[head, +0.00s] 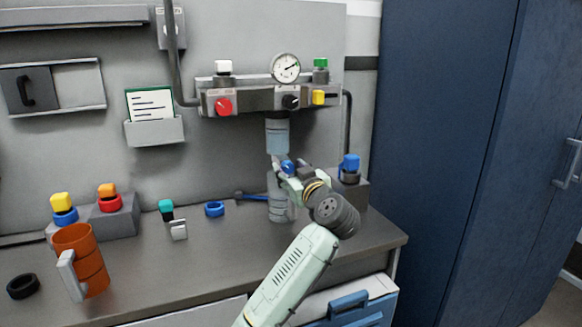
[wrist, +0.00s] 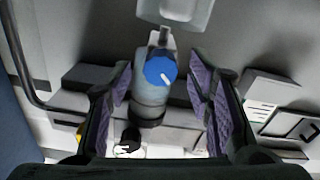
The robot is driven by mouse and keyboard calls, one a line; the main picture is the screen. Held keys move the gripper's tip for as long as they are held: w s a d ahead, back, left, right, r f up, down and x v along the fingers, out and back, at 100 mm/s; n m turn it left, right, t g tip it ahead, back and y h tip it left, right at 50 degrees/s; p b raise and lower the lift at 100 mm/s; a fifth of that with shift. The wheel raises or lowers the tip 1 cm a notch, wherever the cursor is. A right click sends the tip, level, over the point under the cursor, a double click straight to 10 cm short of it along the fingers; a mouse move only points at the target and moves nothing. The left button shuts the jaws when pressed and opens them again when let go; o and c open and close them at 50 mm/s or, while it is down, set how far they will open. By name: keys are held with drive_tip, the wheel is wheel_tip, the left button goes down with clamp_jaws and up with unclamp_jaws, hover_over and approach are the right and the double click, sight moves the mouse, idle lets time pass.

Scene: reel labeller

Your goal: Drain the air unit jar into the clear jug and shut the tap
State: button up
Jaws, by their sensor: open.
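The air unit jar (head: 277,136) hangs under the wall-mounted air unit (head: 258,97); it looks bluish and its level is unclear. In the wrist view, the jar (wrist: 149,97) points upward. The blue tap knob (head: 287,167) is at the jar's lower end; in the wrist view the knob (wrist: 160,71) has a white mark slanting down-right. The clear jug (head: 279,208) stands on the bench below, partly behind my arm; its rim area (wrist: 178,10) shows at the wrist view's top. My gripper (head: 283,171) is open, its purple pads (wrist: 161,88) either side of the knob, apart from it.
A pressure gauge (head: 286,67), red knob (head: 224,106) and black knob (head: 290,101) are on the unit. An orange mug (head: 82,260) and blue ring (head: 214,209) stand left on the bench. A grey block with a blue-topped part (head: 349,168) stands right. The front middle bench is clear.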

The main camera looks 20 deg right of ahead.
drive_tip(key=shift+w, duration=0.1)
drive_tip(key=shift+c, duration=0.4)
clamp_jaws()
